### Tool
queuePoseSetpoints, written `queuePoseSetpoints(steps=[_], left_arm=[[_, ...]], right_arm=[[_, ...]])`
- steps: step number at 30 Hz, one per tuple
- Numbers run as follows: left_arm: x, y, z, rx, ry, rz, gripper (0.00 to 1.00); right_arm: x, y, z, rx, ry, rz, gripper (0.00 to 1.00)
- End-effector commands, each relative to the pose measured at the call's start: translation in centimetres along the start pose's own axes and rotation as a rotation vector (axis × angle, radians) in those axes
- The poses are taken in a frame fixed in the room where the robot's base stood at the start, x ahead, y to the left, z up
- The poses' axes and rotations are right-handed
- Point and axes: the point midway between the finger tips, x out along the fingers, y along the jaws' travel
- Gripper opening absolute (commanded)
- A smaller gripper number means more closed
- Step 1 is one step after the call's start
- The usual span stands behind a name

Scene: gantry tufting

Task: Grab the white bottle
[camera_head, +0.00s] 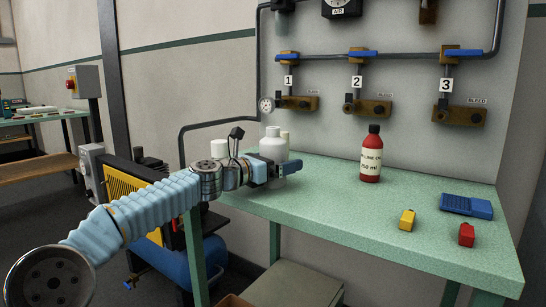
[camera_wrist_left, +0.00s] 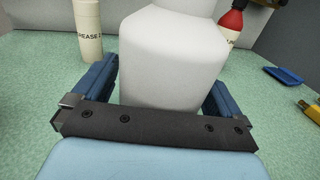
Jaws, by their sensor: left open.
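The white bottle (camera_head: 273,146) stands upright near the left end of the green table. In the left wrist view the white bottle (camera_wrist_left: 173,60) fills the middle, between the two blue fingers. My left gripper (camera_head: 283,169) is open at the bottle, with one finger on each side of it in the left wrist view (camera_wrist_left: 160,88). A gap shows at the left finger; whether the right finger touches the bottle I cannot tell. The bottle's base is hidden by the gripper. My right gripper is in neither view.
A cream grease bottle (camera_wrist_left: 88,32) stands close to the left of the white bottle. A red bottle (camera_head: 371,155) stands farther right on the green table (camera_head: 340,215). Yellow (camera_head: 407,219) and red (camera_head: 466,234) blocks and a blue device (camera_head: 466,206) lie at the right. The table's front middle is clear.

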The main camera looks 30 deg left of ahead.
Motion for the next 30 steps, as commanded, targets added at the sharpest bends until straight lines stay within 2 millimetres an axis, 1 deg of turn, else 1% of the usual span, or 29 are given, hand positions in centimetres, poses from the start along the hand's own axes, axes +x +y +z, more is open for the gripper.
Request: queuePoseSetpoints(steps=[7, 8, 18, 20, 21, 26, 30], left_arm=[[0.13, 0.03, -0.07, 0.0, 0.0, 0.001, 1.0], [0.13, 0.03, -0.07, 0.0, 0.0, 0.001, 0.96], [0.11, 0.02, -0.04, 0.0, 0.0, 0.001, 0.44], [0.11, 0.03, -0.04, 0.0, 0.0, 0.001, 0.35], [0.11, 0.0, 0.03, 0.001, -0.001, 0.001, 0.33], [0.11, 0.01, 0.03, 0.001, -0.001, 0.001, 0.33], [0.14, 0.0, 0.48, 0.001, -0.001, 0.001, 0.33]], right_arm=[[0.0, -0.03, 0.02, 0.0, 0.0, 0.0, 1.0], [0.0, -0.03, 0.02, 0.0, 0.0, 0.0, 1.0], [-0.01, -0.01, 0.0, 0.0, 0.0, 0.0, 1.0], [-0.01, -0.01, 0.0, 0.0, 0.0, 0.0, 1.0], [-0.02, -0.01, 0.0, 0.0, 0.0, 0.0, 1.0], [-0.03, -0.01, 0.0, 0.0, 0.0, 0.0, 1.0], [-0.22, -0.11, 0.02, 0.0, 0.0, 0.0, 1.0]])
